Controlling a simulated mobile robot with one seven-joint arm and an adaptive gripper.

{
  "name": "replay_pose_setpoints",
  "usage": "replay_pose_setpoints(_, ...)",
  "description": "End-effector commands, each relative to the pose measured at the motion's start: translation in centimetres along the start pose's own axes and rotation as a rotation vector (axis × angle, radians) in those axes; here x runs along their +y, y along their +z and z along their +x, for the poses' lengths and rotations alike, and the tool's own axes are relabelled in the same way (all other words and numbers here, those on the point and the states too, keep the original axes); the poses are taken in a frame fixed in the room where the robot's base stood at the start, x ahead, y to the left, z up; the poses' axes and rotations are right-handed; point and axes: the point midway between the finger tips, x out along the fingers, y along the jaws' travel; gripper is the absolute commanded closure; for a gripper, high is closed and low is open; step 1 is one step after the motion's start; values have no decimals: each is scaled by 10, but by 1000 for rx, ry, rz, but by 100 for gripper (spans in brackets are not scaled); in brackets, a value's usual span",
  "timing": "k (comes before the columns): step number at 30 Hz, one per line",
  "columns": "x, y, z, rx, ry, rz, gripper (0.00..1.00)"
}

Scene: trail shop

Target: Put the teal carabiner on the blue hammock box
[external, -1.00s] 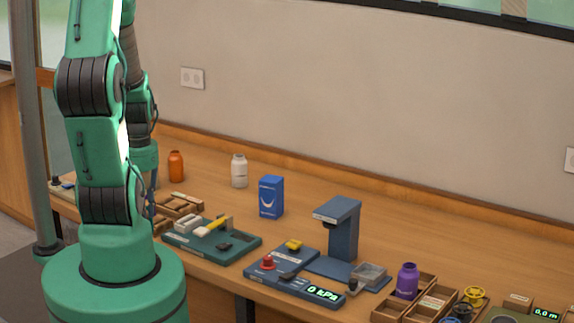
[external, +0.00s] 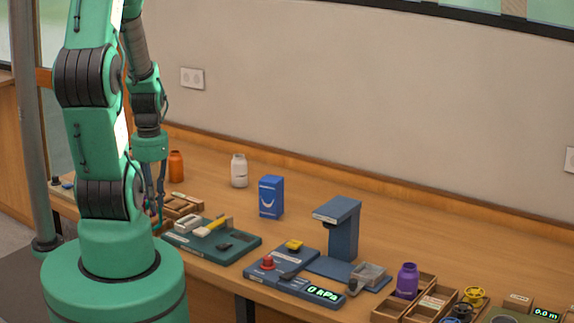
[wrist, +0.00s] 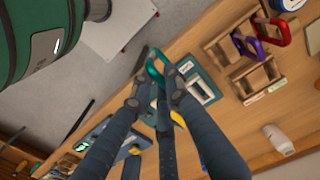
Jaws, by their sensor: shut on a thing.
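My gripper (wrist: 157,88) is shut on the teal carabiner (wrist: 153,66), which shows between the fingertips in the wrist view. In the external view my gripper (external: 156,208) hangs beside my arm's lower links, near the left end of the bench, and the carabiner cannot be made out clearly there. The blue hammock box (external: 271,198) stands upright on the bench, to the right of my gripper and apart from it. I cannot make out the box in the wrist view.
A green tray (external: 176,239) and a blue pump station (external: 257,276) line the front edge. A white bottle (external: 239,171) and an orange bottle (external: 176,166) stand behind.

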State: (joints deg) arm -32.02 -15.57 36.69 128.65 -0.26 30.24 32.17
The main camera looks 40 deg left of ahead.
Motion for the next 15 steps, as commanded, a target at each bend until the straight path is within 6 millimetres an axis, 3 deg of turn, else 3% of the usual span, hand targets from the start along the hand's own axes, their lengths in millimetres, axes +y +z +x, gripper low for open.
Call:
replay_pose_setpoints(8, 20, -70, -35, 1, 5, 5, 100)
replay_pose_setpoints(15, 52, -134, -63, 1, 11, 2, 100)
